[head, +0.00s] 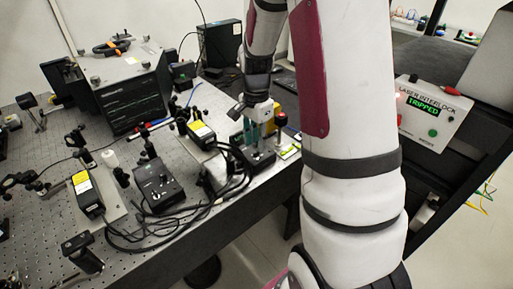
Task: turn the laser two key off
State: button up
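Two black controller boxes sit on the optical bench, each near a laser head with a yellow label. One controller box (157,186) stands at the front middle with small knobs on its top. The other controller box (258,160) stands further right, near the bench's right edge. I cannot read which one is laser two. My gripper (259,128) points down over the right box, close to its top. Its fingers are small here and partly merge with the box, so I cannot tell whether they are open or touching a key. The key itself is not discernible.
Laser heads (83,194) and (201,134) stand beside the boxes. Black cables (180,225) loop along the front edge. A large black instrument (125,90) stands behind. At right, the laser interlock box (432,112) reads "TRIPPED". My arm blocks the right middle.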

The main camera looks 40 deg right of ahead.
aim_at(256, 152)
jog(key=shift+f, duration=1.85)
grip_shut()
